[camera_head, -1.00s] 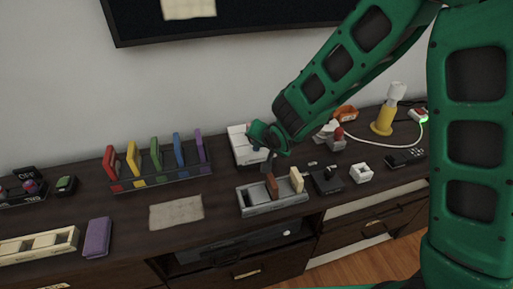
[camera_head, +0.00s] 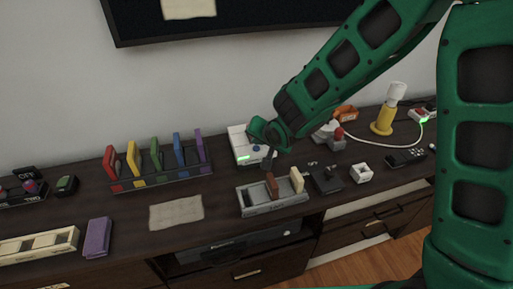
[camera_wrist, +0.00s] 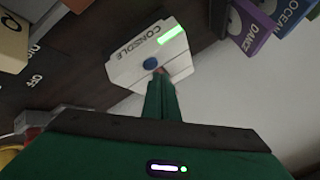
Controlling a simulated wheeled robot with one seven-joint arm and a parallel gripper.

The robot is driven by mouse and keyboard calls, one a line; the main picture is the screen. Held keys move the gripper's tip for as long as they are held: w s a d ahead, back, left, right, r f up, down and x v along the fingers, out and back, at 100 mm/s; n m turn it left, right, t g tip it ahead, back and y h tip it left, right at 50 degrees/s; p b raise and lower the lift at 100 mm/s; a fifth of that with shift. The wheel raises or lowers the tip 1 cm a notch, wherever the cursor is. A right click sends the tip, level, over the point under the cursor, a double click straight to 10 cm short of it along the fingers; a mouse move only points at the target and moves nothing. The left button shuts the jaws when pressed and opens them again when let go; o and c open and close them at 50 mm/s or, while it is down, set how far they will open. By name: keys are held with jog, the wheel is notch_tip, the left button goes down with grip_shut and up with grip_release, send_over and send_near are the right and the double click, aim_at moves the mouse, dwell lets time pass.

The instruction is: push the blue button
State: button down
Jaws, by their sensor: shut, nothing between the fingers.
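The blue button (camera_wrist: 151,64) is a small round knob on a white box marked CONSOLE (camera_wrist: 128,72). A bright green strip is lit on the box. In the head view the console (camera_head: 238,140) stands on the dark cabinet against the wall, with the green strip on its front left and the blue button (camera_head: 256,149) partly seen beside my gripper. My gripper (camera_wrist: 160,72) is shut and empty, its fingertips right beside the blue button in the wrist view. I cannot tell whether they touch it.
A grey tray (camera_head: 262,209) with upright blocks stands in front of the console. A rack of coloured books (camera_head: 160,180) is to the left. A joystick (camera_head: 334,137), a yellow lamp (camera_head: 382,122) and a remote (camera_head: 406,157) are to the right.

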notch_tip(320, 180, up, 6)
jog(key=shift+f, duration=0.1)
dwell(0.5)
jog(key=s+d+r+g+h, duration=0.15)
jog(key=s+d, duration=0.25)
jog(key=d, duration=0.6)
jog(key=s+d+r+m+g+h, duration=0.15)
jog(key=s+d, duration=0.25)
jog(key=d, duration=0.6)
jog(key=s+d+r+g+h, duration=0.1)
jog(key=s+d+h, duration=0.15)
jog(key=d, duration=0.85)
jog(key=s+d+g+y, duration=0.1)
jog(key=s+d, duration=0.3)
jog(key=s, duration=0.8)
jog(key=s+d+r+g+y, duration=0.1)
jog(key=s+d+g, duration=0.2)
jog(key=s, duration=0.9)
jog(key=shift+s+d+r+g, duration=0.2)
jog(key=shift+s+d+g, duration=0.1)
jog(key=shift+d, duration=0.4)
